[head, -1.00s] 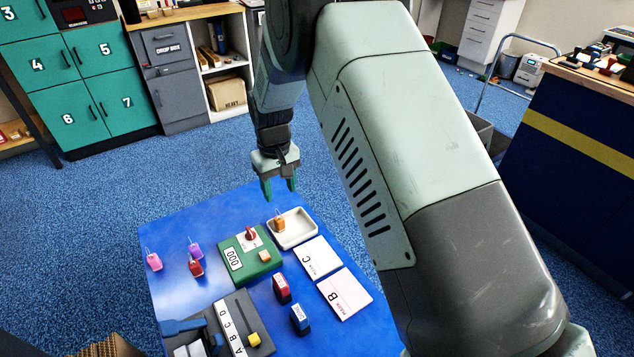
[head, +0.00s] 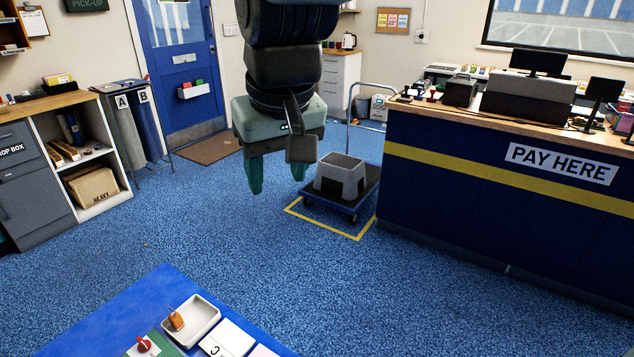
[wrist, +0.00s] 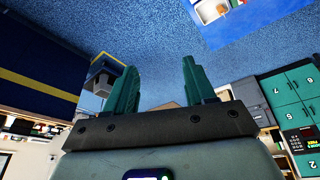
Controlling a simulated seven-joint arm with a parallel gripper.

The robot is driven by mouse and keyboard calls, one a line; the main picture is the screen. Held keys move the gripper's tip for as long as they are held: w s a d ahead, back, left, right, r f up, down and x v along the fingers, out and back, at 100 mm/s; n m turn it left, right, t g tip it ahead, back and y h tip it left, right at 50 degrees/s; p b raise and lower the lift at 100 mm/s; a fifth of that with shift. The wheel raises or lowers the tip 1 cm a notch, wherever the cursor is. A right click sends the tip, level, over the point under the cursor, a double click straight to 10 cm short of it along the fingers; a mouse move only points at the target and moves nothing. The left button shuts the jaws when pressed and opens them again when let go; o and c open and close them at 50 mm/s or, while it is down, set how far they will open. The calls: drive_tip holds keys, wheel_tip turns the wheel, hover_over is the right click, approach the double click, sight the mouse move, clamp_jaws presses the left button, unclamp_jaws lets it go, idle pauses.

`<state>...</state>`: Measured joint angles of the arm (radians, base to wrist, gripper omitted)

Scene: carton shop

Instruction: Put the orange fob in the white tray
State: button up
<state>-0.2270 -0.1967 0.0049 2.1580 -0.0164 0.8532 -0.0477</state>
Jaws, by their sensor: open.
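The white tray (head: 207,327) lies on the blue table at the bottom of the head view. The orange fob (head: 176,321) shows at the tray's left side, within or against its left wall; I cannot tell exactly how it rests. In the wrist view, part of the white tray (wrist: 211,11) shows at the top edge with an orange spot beside it. My gripper (head: 277,178) is open and empty, with its teal fingers pointing down. It is high up and well away from the tray and fob. Its spread fingers (wrist: 159,75) also show in the wrist view.
The blue table (head: 125,310) also holds a green board with a red knob and a white card (head: 227,340). Blue carpet is clear around it. A grey step stool (head: 341,175) stands on a cart, near the pay counter (head: 480,215).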

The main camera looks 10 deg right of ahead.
drive_tip(key=s+d+m+t, duration=0.1)
drive_tip(key=s+d+m, duration=0.2)
drive_tip(key=s+d, duration=0.4)
drive_tip(key=s+r, duration=0.1)
drive_tip(key=s, duration=0.5)
drive_tip(key=shift+s+d+t+h, duration=0.15)
drive_tip(key=shift+s+t+h, duration=0.1)
drive_tip(key=shift+t+h, duration=0.15)
drive_tip(key=shift+o, duration=0.3)
